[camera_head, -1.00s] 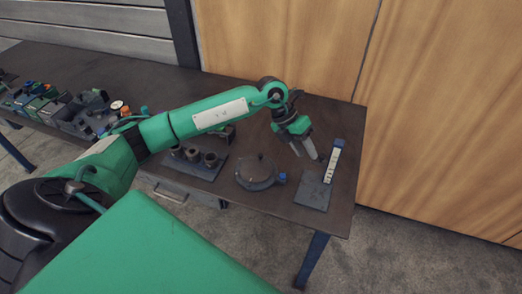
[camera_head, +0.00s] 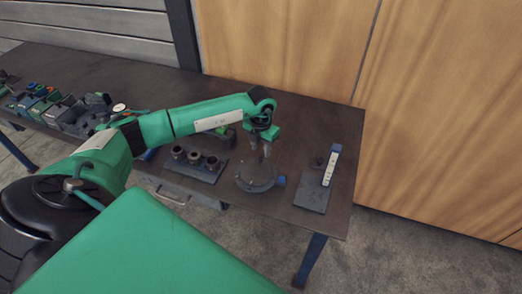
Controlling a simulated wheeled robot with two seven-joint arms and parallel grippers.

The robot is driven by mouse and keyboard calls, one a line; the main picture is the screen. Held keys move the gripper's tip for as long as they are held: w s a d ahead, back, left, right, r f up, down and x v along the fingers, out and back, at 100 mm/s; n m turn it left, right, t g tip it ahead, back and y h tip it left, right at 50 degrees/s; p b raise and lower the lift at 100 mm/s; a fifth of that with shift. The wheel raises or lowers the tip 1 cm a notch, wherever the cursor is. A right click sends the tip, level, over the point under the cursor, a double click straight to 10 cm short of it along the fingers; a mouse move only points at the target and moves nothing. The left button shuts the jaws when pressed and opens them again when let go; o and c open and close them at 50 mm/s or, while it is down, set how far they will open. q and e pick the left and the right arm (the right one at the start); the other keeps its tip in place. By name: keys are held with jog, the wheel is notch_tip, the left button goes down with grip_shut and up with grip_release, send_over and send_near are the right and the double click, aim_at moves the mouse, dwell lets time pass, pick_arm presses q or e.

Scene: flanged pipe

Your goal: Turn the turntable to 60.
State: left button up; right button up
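The turntable (camera_head: 256,181) is a dark round disc near the right part of the workbench, with a small blue part (camera_head: 281,181) on its right side. My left gripper (camera_head: 266,155) points down over the back right part of the disc. Its two fingers look slightly apart, but they are small, and whether they touch anything on the disc cannot be told. Any scale marks on the turntable are too small to read. My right gripper is not in view.
A dark plate with a white marked strip (camera_head: 331,166) stands right of the turntable. A block with several round cups (camera_head: 195,158) lies to its left. Several small bins (camera_head: 62,109) stand at the far left. The workbench (camera_head: 310,116) is clear at the back right.

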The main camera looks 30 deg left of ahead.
aim_at(261, 157)
pick_arm(q)
jog(key=shift+f+p, duration=0.35)
jog(key=shift+f, duration=1.4)
grip_shut()
